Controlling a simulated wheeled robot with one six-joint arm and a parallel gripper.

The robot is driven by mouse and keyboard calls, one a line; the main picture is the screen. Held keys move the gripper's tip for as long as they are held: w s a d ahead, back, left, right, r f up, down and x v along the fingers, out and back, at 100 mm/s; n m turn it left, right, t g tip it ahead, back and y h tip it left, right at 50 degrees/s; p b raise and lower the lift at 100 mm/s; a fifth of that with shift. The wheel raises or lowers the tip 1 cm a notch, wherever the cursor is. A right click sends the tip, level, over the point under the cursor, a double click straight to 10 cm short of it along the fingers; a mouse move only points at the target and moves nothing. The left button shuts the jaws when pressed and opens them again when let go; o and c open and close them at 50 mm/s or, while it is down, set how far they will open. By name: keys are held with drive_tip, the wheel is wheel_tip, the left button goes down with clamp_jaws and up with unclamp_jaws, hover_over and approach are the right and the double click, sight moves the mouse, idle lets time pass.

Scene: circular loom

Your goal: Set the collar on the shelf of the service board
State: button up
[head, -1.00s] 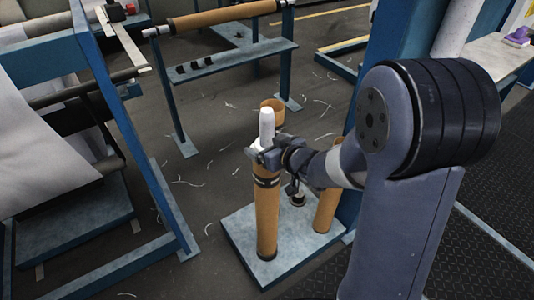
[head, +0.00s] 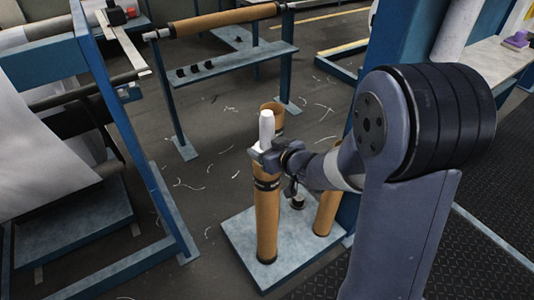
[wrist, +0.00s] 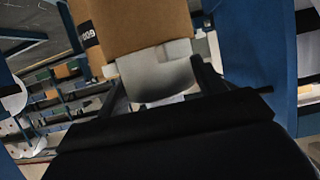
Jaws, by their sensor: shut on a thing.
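A white, rounded piece (head: 266,127) stands upright at the top of a brown tube (head: 267,222) with a dark band. In the wrist view the pale piece (wrist: 155,75) sits between my jaws, against the end of the labelled tube (wrist: 140,25). My gripper (head: 258,154) is shut on the pale piece at the tube's top; in the wrist view my gripper (wrist: 160,88) has a finger on either side of it. I cannot tell whether this piece is the collar. I cannot identify the service board or its shelf for certain.
The tube stands on a blue-grey base plate (head: 240,232) beside other brown tubes (head: 327,205). A blue frame (head: 135,140) stands left. A grey shelf (head: 235,62) behind carries small black pieces (head: 194,69). White scraps litter the floor between.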

drive_tip(key=c, duration=0.6)
drive_tip(key=shift+r, duration=0.1)
drive_tip(key=shift+c, duration=0.2)
drive_tip(key=shift+r+p, duration=0.55)
drive_tip(key=shift+p, duration=0.05)
drive_tip(key=shift+r, duration=0.1)
wheel_tip(320, 180, up, 18)
drive_tip(key=p, duration=1.7)
drive_tip(key=shift+r+p, duration=0.1)
drive_tip(key=shift+p, duration=0.2)
